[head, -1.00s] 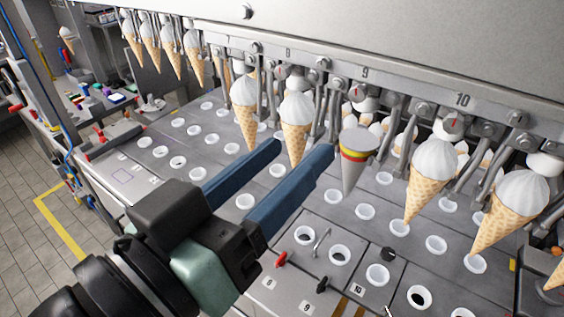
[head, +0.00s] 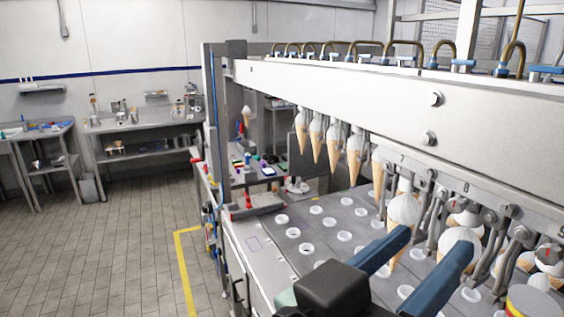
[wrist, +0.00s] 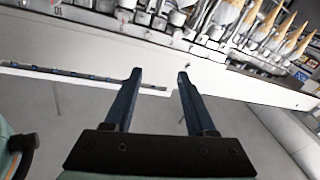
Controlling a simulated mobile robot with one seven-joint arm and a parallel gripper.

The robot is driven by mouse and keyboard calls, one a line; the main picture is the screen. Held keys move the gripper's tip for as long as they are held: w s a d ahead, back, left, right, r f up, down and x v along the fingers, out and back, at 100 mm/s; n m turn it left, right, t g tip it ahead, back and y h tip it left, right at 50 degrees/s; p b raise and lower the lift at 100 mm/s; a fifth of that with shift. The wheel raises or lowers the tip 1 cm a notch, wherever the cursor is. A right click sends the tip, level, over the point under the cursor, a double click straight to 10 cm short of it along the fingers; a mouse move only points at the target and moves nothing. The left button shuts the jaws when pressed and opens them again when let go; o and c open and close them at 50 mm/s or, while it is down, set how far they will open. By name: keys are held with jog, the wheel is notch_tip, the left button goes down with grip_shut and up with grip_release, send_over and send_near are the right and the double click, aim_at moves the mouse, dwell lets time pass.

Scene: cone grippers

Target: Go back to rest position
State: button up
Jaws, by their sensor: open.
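My gripper (head: 436,250) shows at the lower right of the head view, with its two blue fingers spread apart and nothing held between them. It is over the front of the cone machine, near the hanging ice cream cones (head: 404,212). In the wrist view my gripper (wrist: 158,72) is also open and empty. There the fingers point toward the machine's pale front edge (wrist: 225,80), and the row of cones (wrist: 262,28) is beyond at the top right.
The machine's deck (head: 262,240) with white-rimmed holes lies below the hanging cones. Workbenches (head: 140,122) stand at the back left. The tiled floor (head: 100,240) at left is clear.

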jog(key=w+a+r+n+t+y, duration=0.4)
jog(key=w+a+r+t+y, duration=0.15)
jog(key=r+t, duration=0.3)
jog(key=s+a+r+n+t+y, duration=0.4)
jog(key=s+a+r+t+y, duration=0.1)
jog(key=a+r+t+y, duration=0.2)
notch_tip(320, 180, up, 3)
jog(key=t+y, duration=0.1)
jog(key=y, duration=0.2)
jog(key=shift+f, duration=0.15)
jog(key=shift+f+b, duration=0.15)
jog(key=shift+b, duration=0.15)
